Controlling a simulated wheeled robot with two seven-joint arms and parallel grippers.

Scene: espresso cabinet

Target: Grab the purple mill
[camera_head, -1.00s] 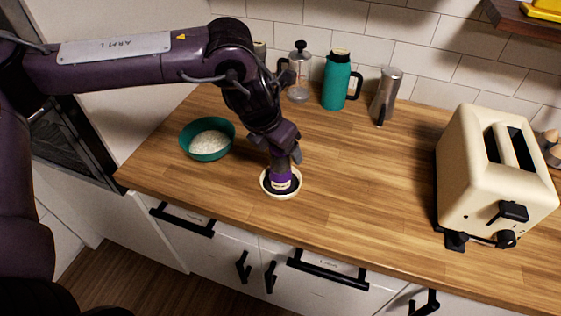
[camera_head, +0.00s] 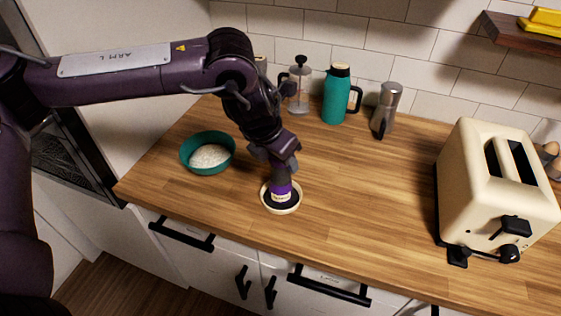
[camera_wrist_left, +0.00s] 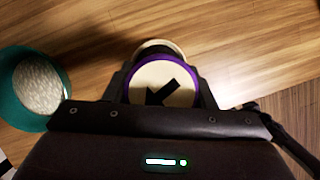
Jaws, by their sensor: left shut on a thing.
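The purple mill (camera_head: 281,191) stands on a small round cream dish (camera_head: 268,206) with a dark inside, near the front of the wooden counter. My left gripper (camera_head: 282,178) comes down from above and is shut on the mill. In the left wrist view the mill (camera_wrist_left: 163,83) shows from above as a pale round top with a dark mark and a purple rim, between the two fingers. The dish rim (camera_wrist_left: 160,44) shows behind it. The gripper hides much of the mill. My right gripper is not in view.
A teal bowl (camera_head: 190,163) of white grains stands left of the mill. A glass press (camera_head: 299,88), a teal jug (camera_head: 335,96) and a metal pot (camera_head: 385,110) stand at the back wall. A cream toaster (camera_head: 470,190) is at right. The counter between is clear.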

